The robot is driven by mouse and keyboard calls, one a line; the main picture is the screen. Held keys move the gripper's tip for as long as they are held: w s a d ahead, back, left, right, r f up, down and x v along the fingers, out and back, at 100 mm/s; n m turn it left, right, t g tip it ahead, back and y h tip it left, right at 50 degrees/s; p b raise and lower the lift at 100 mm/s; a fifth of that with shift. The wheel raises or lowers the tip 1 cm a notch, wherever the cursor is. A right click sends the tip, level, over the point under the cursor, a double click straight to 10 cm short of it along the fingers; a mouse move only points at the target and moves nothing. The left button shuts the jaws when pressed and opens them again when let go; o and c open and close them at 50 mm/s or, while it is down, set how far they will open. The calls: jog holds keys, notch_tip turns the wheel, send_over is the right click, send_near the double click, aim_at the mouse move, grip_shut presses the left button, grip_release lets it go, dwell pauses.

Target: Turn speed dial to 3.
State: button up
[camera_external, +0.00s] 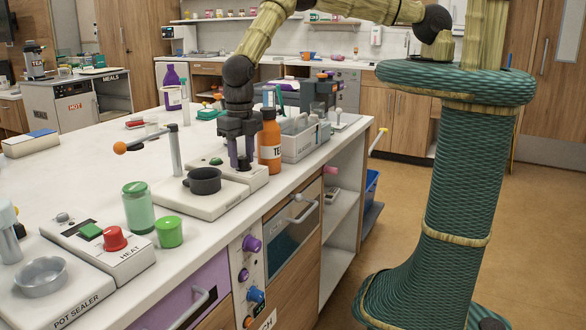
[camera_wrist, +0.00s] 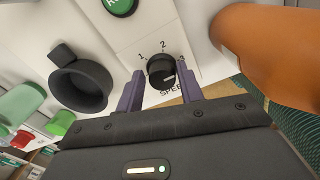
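The black speed dial (camera_wrist: 161,72) sits on a white panel in the wrist view, with the numbers 1 and 2 and part of the word "SPEED" beside it. A pale mark shows on the dial, but I cannot tell which number it points to. My gripper (camera_wrist: 159,69) is open, its two purple fingers on either side of the dial with narrow gaps. In the external view my gripper (camera_external: 240,158) points down over the right end of the white device (camera_external: 224,200); the fingers mostly hide the dial there.
A black cup (camera_external: 204,181) and a green button (camera_external: 216,161) are on the same device. An orange bottle (camera_external: 269,147) stands close to my gripper on the right. A green jar (camera_external: 138,210) and a pot sealer (camera_external: 70,300) stand nearer the camera.

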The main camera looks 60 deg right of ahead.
aim_at(242, 157)
jog(key=shift+o, duration=1.1)
notch_tip(242, 157, up, 17)
jog(key=b, duration=0.4)
jog(key=shift+r, duration=0.15)
